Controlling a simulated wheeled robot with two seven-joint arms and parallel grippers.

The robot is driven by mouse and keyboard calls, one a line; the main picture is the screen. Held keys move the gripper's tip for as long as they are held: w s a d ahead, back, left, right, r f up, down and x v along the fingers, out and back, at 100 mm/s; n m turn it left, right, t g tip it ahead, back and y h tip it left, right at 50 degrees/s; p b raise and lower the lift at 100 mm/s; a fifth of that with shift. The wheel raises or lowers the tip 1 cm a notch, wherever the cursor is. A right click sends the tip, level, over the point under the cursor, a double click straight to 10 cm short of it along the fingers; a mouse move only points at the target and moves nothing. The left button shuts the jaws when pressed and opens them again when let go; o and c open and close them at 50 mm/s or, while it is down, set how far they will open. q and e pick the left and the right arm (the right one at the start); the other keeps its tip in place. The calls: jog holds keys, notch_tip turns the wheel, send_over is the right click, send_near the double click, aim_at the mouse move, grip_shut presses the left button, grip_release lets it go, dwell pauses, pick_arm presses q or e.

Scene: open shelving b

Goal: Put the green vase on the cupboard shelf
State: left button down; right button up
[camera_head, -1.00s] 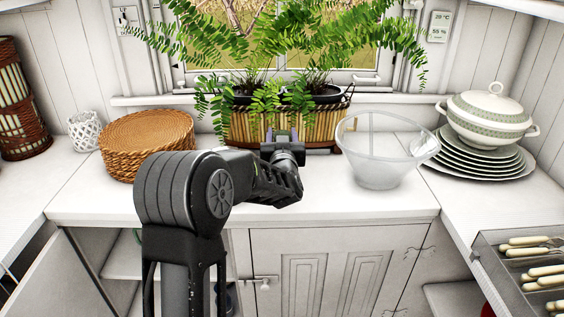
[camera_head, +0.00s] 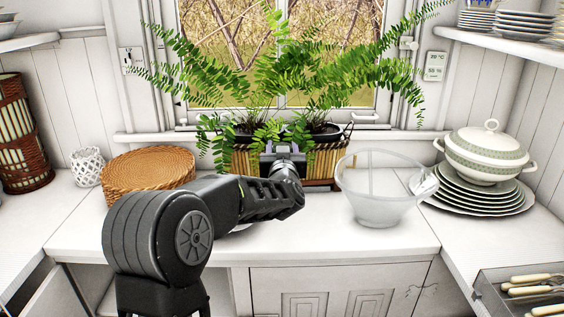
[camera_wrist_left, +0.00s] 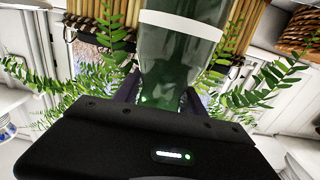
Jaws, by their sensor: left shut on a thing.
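The green vase (camera_wrist_left: 178,62), dark and glassy with a white band, fills the upper middle of the left wrist view. My left gripper (camera_wrist_left: 160,98) is shut on it, with one finger on each side. In the head view my left gripper (camera_head: 283,158) is above the worktop, in front of the plant basket, and the arm hides the vase there. The open cupboard (camera_head: 92,285) below the worktop shows only partly at the lower left, behind my arm. An upper wall shelf (camera_head: 490,42) runs along the right. My right gripper is not in view.
On the worktop (camera_head: 340,240) stand a fern in a bamboo basket (camera_head: 326,163), a clear bowl (camera_head: 380,190), a woven basket (camera_head: 148,168) and a white lattice cup (camera_head: 87,167). A tureen on plates (camera_head: 487,155) and a cutlery tray (camera_head: 490,290) are at right.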

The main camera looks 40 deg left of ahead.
pick_arm(q)
notch_tip(320, 180, up, 2)
jog(key=shift+f, duration=0.1)
dwell(0.7)
